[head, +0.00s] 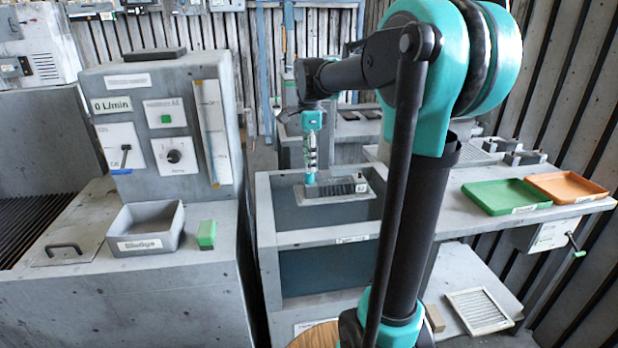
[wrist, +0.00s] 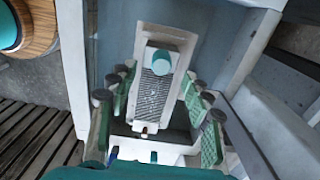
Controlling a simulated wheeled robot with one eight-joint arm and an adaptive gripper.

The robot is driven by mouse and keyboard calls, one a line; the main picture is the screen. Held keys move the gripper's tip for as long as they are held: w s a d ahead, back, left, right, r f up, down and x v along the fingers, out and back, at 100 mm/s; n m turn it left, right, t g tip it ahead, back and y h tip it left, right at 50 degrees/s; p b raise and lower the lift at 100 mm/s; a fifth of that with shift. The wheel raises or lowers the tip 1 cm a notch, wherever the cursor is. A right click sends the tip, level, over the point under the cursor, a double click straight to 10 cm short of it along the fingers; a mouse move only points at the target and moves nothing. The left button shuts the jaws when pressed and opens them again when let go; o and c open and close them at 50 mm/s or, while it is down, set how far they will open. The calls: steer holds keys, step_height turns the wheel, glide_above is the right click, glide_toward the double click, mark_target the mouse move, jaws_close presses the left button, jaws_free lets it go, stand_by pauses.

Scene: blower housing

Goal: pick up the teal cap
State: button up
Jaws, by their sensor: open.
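The teal cap (wrist: 162,62) shows in the wrist view as a small round teal piece on the far end of a pale block with a dark grating (wrist: 150,98). My gripper (wrist: 159,82) is open, its two green-padded fingers spread to the left and right of the block. Nothing is between the fingers in their grasp. In the head view my gripper (head: 311,150) points down over the grey tank. A small teal piece (head: 309,179) shows just under it beside the dark grating; I cannot tell whether they touch.
The grey tank (head: 318,238) has raised walls around the block. A sludge tray (head: 146,228) and a green block (head: 206,235) sit on the left bench. Green (head: 505,196) and orange (head: 565,187) trays lie on the right bench.

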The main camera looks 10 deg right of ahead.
mark_target(309, 177)
step_height(309, 177, down, 5)
steer(key=shift+w+r, duration=0.1)
steer(key=shift+c, duration=0.5)
steer(key=c, duration=0.9)
